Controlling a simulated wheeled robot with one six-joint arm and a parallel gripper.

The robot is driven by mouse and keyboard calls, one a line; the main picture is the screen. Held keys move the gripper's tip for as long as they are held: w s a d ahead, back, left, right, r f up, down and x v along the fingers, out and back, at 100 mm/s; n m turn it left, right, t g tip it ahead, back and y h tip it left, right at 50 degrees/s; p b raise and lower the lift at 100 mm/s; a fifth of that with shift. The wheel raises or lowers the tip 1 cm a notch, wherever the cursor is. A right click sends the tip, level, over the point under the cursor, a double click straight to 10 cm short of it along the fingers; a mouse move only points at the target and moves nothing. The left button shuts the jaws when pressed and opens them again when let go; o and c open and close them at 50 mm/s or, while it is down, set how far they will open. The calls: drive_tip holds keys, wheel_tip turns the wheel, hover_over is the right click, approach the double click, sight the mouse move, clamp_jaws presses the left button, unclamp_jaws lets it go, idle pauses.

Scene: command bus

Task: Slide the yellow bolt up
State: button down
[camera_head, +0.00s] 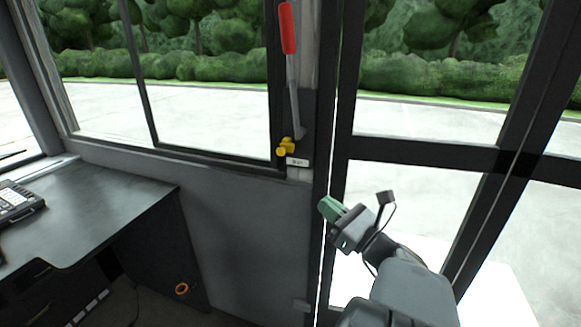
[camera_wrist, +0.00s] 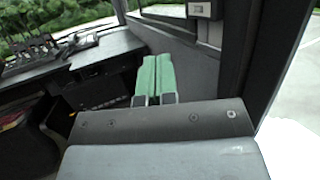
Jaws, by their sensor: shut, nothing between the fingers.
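The yellow bolt (camera_head: 285,147) sits low on the dark door post, just below the foot of a lever with a red handle (camera_head: 287,28). A small white label (camera_head: 297,162) is right under the bolt. My gripper (camera_head: 326,207) has green fingertips and is below and to the right of the bolt, clearly apart from it. In the wrist view the two green fingers (camera_wrist: 155,78) lie side by side, shut and empty. The bolt does not show in the wrist view; a white label plate (camera_wrist: 203,10) shows at its top.
A dark desk (camera_head: 90,205) with a keypad device (camera_head: 17,201) stands at the left. A dark-framed glass door (camera_head: 425,158) is close on the right, behind my arm. The grey wall panel (camera_head: 235,210) below the window is bare.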

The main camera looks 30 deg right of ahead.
drive_tip(key=p, duration=0.8)
approach(287, 148)
wheel_tip(287, 148, down, 3)
drive_tip(key=w+a, duration=0.1)
drive_tip(key=a, duration=0.2)
drive_tip(key=w+r, duration=0.1)
drive_tip(key=w, duration=0.1)
drive_tip(key=w+a+r, duration=0.1)
drive_tip(key=w+r, duration=0.1)
drive_tip(key=shift+w+a+r, duration=0.1)
drive_tip(key=shift+w+r, duration=0.05)
drive_tip(key=shift+w, duration=0.1)
